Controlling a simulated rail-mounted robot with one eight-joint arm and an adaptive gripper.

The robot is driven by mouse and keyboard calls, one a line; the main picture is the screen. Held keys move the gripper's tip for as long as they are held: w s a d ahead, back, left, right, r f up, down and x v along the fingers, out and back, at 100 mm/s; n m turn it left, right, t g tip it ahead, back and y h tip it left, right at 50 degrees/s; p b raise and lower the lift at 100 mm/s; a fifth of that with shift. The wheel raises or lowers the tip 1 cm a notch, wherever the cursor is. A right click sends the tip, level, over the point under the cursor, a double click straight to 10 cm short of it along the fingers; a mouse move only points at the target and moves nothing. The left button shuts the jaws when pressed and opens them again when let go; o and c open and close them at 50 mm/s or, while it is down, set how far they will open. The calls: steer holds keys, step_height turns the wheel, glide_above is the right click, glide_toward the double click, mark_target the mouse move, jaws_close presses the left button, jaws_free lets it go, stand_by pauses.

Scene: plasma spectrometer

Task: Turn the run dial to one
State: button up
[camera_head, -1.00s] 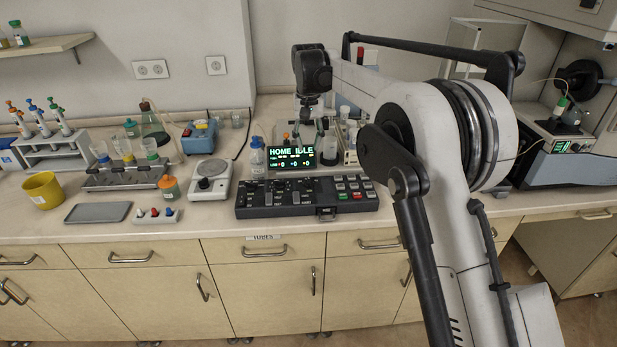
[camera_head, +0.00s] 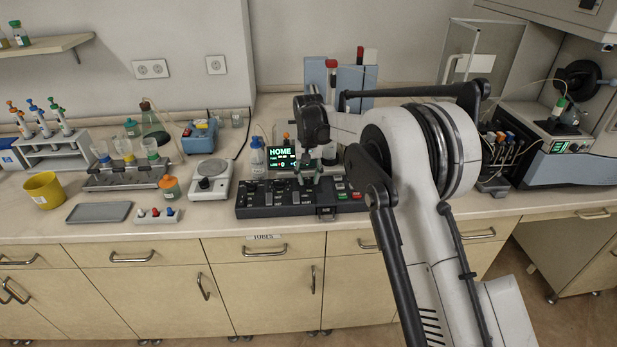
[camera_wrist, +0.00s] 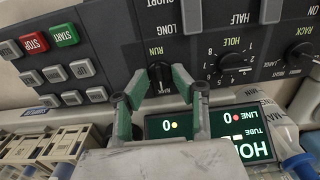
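The black run dial (camera_wrist: 160,74) sits under the upside-down RUN label on the dark control panel (camera_wrist: 118,38) in the wrist view. A light mark shows on the knob, but its setting is too small to read. My gripper (camera_wrist: 160,84) is open, with one green-padded fingertip on either side of the dial. I cannot tell whether they touch it. In the head view my gripper (camera_head: 307,174) hangs low over the panel (camera_head: 258,211), in front of the lit display (camera_head: 282,160), which reads HOME. The run dial cannot be picked out there.
The hole dial (camera_wrist: 236,63) and rack dial (camera_wrist: 299,54) are beside the run dial. Red STOP (camera_wrist: 34,43) and green START (camera_wrist: 64,35) buttons are on the other side. A balance (camera_head: 211,181) stands left of the panel, and a bottle (camera_head: 257,158) behind it.

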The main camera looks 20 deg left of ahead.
jaws_close()
steer(key=shift+b, duration=0.3)
steer(key=n+b, duration=0.3)
steer(key=n, duration=0.1)
steer(key=shift+f+n, duration=0.1)
steer(key=shift+n, duration=0.3)
steer(key=n+b, duration=0.2)
steer(key=n, duration=0.2)
steer(key=shift+n, duration=0.4)
jaws_free()
steer(key=shift+r, duration=0.2)
